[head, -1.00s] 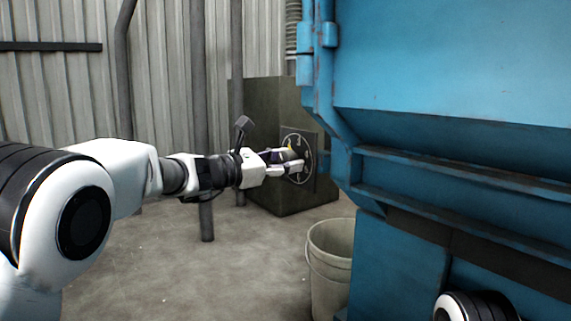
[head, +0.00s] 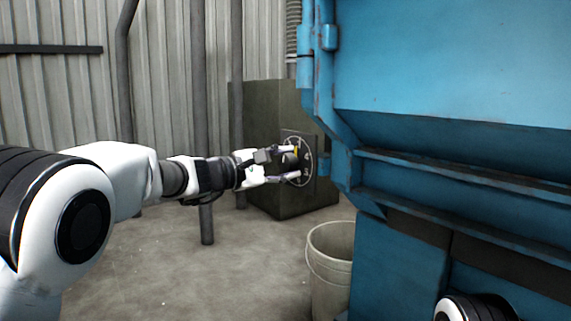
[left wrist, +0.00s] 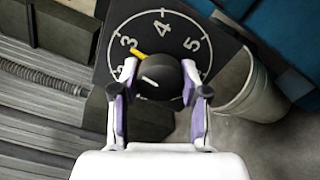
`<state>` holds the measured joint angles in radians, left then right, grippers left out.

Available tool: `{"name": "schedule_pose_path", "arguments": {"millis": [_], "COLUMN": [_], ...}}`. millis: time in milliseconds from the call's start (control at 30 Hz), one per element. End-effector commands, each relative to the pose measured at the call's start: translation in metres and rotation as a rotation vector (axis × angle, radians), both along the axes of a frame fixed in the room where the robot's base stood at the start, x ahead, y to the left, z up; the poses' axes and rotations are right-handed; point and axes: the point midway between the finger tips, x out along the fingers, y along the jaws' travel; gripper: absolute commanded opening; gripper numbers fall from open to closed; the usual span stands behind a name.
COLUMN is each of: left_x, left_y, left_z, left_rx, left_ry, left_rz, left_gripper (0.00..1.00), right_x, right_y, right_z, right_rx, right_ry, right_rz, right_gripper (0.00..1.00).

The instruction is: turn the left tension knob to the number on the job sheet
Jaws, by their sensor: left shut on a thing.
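The black tension knob (left wrist: 158,82) sits in the middle of a dark dial plate (left wrist: 118,22) with white numbers, of which 2, 3, 4 and 5 show in the left wrist view. Its yellow pointer (left wrist: 138,54) points at or very near the 3. My left gripper (left wrist: 159,76) is shut on the knob, one finger on each side. In the head view the left gripper (head: 295,162) reaches the round dial (head: 307,160) from the left. The job sheet is in neither view. My right gripper is out of view.
The dial is on a dark green box (head: 258,140) by the corrugated wall. A big blue machine (head: 440,120) fills the right side, close to the dial. A pale bucket (head: 330,265) stands on the floor below. The floor at centre left is clear.

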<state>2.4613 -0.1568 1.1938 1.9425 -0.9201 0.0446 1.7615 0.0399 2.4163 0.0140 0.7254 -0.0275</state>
Motion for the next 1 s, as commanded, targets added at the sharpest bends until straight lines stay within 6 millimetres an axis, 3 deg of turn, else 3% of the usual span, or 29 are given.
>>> {"name": "schedule_pose_path", "arguments": {"millis": [667,700,733,1000], "left_x": [0.0001,0.0001,0.0001,0.0000], "left_y": [-0.0001,-0.0001,0.0000,0.0000], "left_z": [-0.0007,-0.0007,-0.0006,-0.0003], "left_rx": [0.041,0.041,0.041,0.041], "left_ry": [-0.055,-0.055,-0.054,-0.054], "left_rz": [0.000,0.000,0.000,0.000], "left_gripper": [0.10,0.59,0.69,0.70], "right_x": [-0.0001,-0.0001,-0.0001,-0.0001], "right_y": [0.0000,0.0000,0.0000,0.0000], "right_z": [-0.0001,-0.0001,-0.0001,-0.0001], "right_rx": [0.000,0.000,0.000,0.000], "right_ry": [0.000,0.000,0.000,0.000], "right_rz": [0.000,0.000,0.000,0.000], "right_gripper": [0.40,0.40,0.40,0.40]}}
